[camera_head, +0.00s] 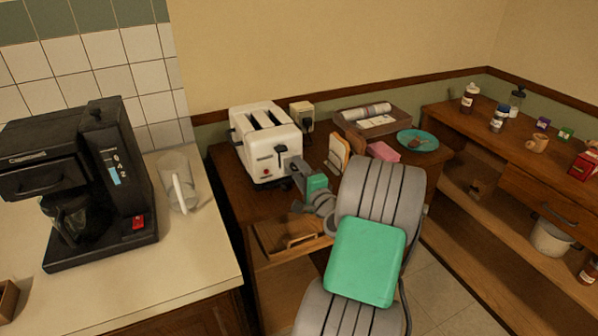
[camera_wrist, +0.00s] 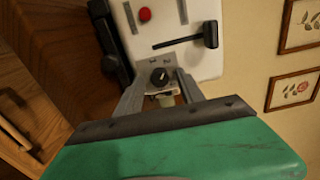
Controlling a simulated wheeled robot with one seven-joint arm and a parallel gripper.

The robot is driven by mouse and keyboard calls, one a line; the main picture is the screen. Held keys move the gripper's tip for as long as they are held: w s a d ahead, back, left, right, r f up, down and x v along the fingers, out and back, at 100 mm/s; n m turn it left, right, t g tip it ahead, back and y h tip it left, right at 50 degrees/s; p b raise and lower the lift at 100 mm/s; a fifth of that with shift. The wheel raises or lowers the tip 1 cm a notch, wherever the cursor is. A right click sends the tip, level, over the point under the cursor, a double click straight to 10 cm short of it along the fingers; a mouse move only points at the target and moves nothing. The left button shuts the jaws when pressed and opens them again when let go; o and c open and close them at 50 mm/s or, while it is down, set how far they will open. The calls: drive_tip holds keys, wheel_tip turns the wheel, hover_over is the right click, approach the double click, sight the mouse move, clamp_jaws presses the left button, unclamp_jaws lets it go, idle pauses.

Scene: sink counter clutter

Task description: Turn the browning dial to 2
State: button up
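The white toaster (camera_head: 254,158) stands on the brown wooden counter against the wall. Its front also shows in the wrist view (camera_wrist: 195,62), tilted, with a red button (camera_wrist: 145,14) and a black lever (camera_wrist: 210,36). My gripper (camera_head: 291,175) is at the toaster's front right. In the wrist view my gripper (camera_wrist: 160,82) has its fingers apart on either side of the dial, with gaps visible; contact cannot be told. In the head view the gripper hides the dial.
A black coffee maker (camera_head: 125,175) and a clear jug (camera_head: 178,183) stand on the pale counter at left. Bread slices (camera_head: 339,152), a pink item (camera_head: 383,151) and a teal plate (camera_head: 417,141) lie right of the toaster. A wooden shelf unit (camera_head: 470,140) stands at right.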

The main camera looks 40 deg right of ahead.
drive_tip(key=shift+s, duration=0.1)
drive_tip(key=b+v, duration=0.1)
drive_tip(key=v, duration=0.6)
drive_tip(key=shift+s+b, duration=0.3)
drive_tip(key=shift+a, duration=0.1)
